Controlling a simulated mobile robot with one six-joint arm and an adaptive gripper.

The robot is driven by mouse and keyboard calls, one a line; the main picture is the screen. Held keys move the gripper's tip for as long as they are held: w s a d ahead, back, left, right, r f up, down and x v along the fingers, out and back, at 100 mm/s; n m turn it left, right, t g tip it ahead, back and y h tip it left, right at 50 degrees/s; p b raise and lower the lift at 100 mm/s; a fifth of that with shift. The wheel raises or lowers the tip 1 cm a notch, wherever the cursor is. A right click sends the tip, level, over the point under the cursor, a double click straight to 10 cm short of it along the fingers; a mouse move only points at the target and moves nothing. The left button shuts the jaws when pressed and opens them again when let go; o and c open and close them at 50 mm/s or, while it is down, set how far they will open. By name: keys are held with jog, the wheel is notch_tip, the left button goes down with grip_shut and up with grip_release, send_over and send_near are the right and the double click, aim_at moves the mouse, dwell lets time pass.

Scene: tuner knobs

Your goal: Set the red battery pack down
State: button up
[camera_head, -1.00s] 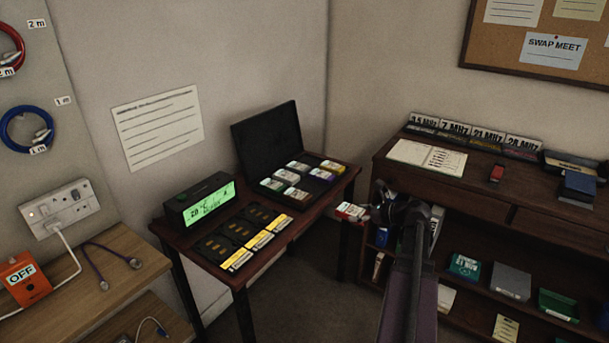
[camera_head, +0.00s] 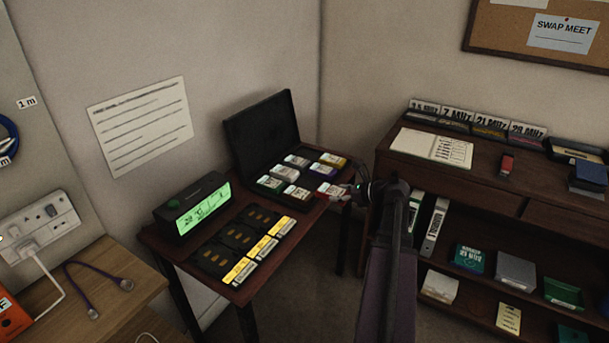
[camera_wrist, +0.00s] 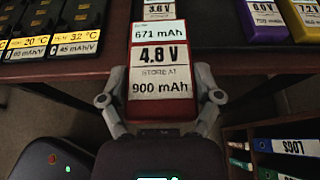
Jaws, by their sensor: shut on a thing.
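The red battery pack (camera_wrist: 160,70) is held between the two fingers of my gripper (camera_wrist: 160,98) in the wrist view. Its label reads 671 mAh, 4.8 V, store at 900 mAh. In the head view the pack (camera_head: 330,189) is at the right front edge of the small dark table (camera_head: 209,267), beside the open black case (camera_head: 262,134). My gripper (camera_head: 347,192) is shut on its near end. Whether the pack touches the table edge cannot be told.
Several battery packs lie in the case. A green-lit display unit (camera_head: 192,208) and black charging bays (camera_head: 240,237) with yellow labels fill the table's left and front. A dark shelf unit (camera_head: 375,160) stands to the right, with a floor gap between.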

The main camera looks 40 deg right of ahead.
jog(key=shift+d, duration=0.1)
jog(key=w+a, duration=0.1)
jog(key=a, duration=0.1)
jog(key=w+a, duration=0.1)
jog(key=a, duration=0.2)
jog(key=w+a, duration=0.1)
jog(key=a, duration=0.2)
jog(key=shift+f, duration=0.25)
jog(key=shift+w, duration=0.1)
jog(key=b, duration=0.2)
send_over(315, 187)
jog(key=shift+f, duration=0.75)
jog(key=shift+f+b, duration=1.75)
jog(key=shift+f, duration=0.05)
